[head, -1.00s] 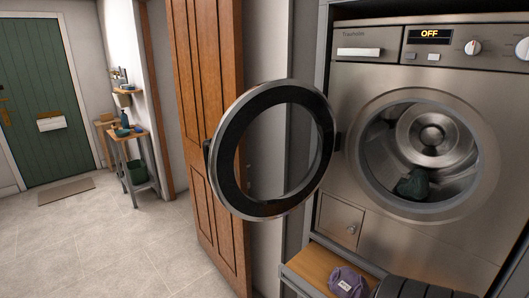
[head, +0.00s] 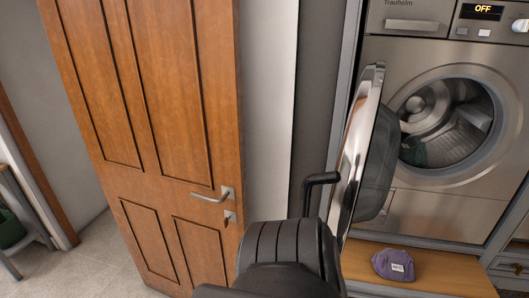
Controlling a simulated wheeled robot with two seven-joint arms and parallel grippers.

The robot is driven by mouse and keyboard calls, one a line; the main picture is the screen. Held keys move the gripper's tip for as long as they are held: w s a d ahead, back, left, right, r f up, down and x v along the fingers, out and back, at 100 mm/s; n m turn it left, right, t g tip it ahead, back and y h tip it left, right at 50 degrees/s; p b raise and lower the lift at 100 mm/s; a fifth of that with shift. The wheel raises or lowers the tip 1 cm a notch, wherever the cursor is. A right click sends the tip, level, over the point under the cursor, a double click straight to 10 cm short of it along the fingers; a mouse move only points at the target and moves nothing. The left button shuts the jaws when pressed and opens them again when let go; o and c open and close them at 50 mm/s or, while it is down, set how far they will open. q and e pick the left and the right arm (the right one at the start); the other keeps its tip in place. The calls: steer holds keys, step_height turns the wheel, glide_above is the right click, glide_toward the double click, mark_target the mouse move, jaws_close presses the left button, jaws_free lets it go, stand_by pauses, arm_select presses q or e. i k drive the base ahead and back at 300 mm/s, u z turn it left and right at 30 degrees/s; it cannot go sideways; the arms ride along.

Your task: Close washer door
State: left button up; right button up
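The washer (head: 436,212) stands at the right with its round opening uncovered. Its round door (head: 362,130), with a silver rim and a dark bulging inner side, stands swung open and is seen nearly edge-on, left of the opening. A dark green cloth (head: 413,152) lies in the drum. A black ribbed link of my arm is at the bottom centre, just left of the door's lower edge; contact cannot be told.
A wooden room door (head: 165,120) with a silver lever handle (head: 212,195) stands at the left. A wooden bench (head: 440,270) below the washer holds a purple cap-like item (head: 393,265).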

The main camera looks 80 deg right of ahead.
mark_target(366, 107)
steer(key=i, duration=1.1)
steer(key=z, duration=4.1)
steer(key=i, duration=1)
steer(key=z, duration=0.35)
steer(key=k, duration=1.2)
steer(key=u, duration=0.65)
